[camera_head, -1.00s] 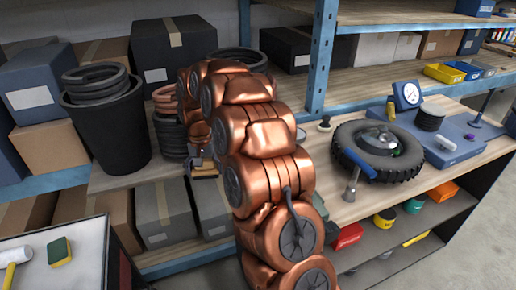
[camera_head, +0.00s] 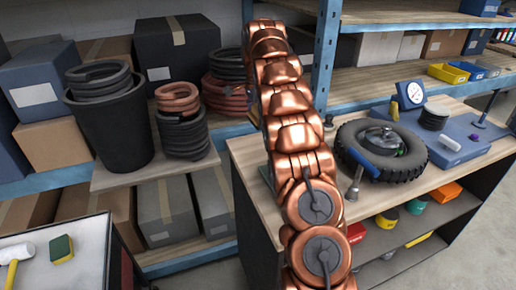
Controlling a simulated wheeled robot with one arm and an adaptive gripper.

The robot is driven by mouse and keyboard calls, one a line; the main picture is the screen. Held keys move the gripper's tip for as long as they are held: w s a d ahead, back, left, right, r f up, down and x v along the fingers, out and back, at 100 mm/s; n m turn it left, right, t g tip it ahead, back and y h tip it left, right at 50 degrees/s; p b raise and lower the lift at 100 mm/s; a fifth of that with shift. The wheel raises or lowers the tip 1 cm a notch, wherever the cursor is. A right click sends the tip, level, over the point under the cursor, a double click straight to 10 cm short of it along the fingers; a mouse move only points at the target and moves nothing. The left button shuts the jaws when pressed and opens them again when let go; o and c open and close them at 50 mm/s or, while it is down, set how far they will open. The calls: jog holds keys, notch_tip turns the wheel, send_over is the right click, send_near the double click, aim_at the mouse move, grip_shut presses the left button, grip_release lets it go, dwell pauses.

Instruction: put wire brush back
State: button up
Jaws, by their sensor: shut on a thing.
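I cannot make out the wire brush in the head view now. My copper-coloured arm rises through the middle of the picture, over the left part of the workbench (camera_head: 246,153). My gripper does not show; the arm's far end bends away near the top and hides what lies behind it. A small dark greenish edge shows just left of the arm above the bench, too little to identify.
A black bin (camera_head: 112,128) and coiled hoses (camera_head: 184,138) stand on the left shelf. A cart (camera_head: 85,262) holds a mallet and sponge.

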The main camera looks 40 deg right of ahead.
aim_at(258, 147)
jog(key=shift+s+d, duration=0.1)
jog(key=shift+d, duration=0.1)
jog(key=shift+f+p, duration=1.45)
jog(key=shift+f, duration=3.4)
jog(key=shift+f, duration=0.1)
jog(key=o, duration=1)
notch_tip(258, 147, up, 10)
jog(key=b, duration=0.3)
jog(key=shift+f, duration=0.15)
jog(key=shift+r+p, duration=0.5)
jog(key=shift+r, duration=0.8)
jog(key=shift+a, duration=0.1)
